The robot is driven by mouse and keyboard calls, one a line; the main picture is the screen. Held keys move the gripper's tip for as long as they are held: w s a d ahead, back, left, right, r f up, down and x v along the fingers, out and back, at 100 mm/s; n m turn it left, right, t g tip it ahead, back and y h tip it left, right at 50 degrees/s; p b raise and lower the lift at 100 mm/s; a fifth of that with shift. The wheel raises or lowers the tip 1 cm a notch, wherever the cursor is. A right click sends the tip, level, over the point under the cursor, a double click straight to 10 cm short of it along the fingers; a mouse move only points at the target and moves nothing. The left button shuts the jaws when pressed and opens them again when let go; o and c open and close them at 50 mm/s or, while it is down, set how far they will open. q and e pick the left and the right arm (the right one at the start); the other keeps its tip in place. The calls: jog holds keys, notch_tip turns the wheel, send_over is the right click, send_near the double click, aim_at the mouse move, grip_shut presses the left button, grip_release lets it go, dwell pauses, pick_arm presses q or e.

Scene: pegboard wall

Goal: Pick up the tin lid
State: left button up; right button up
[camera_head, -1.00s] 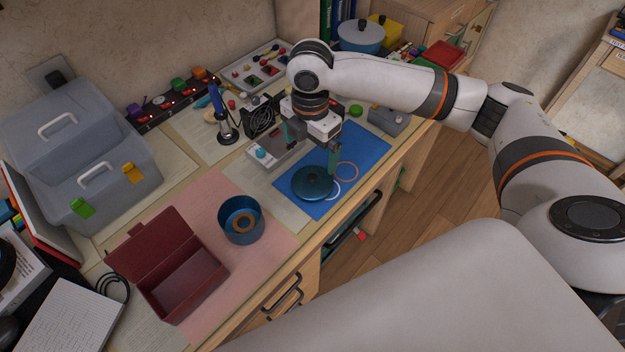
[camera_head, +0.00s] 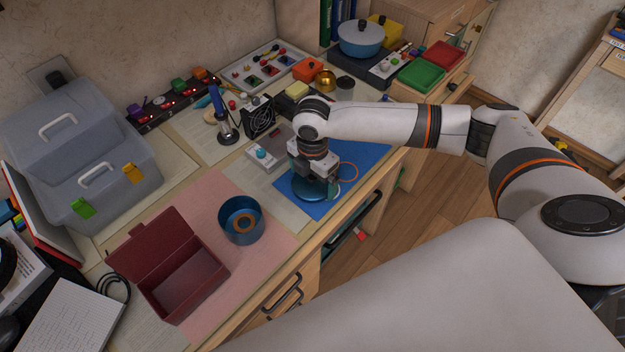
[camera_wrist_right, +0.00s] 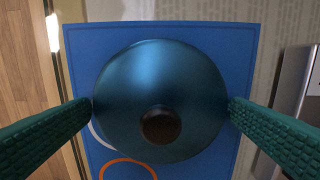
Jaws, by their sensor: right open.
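The tin lid (camera_head: 306,188) is a round teal-blue disc with a dark knob, lying on the blue mat (camera_head: 366,156). In the right wrist view the lid (camera_wrist_right: 160,80) fills the middle, with its knob below centre. My right gripper (camera_wrist_right: 160,112) is open, its green fingers on either side of the lid near its rim. I cannot tell whether they touch it. In the head view the right gripper (camera_head: 313,180) is right over the lid and partly hides it. My left gripper is not in view.
A blue open tin (camera_head: 241,221) with an orange-brown ring inside stands on the pink mat, beside an open dark red box (camera_head: 181,275). An orange ring (camera_head: 347,171) lies by the lid. A grey device (camera_head: 266,156) with a blue knob sits left of the gripper.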

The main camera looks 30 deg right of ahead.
jog(key=c, duration=0.7)
jog(key=shift+r, duration=0.1)
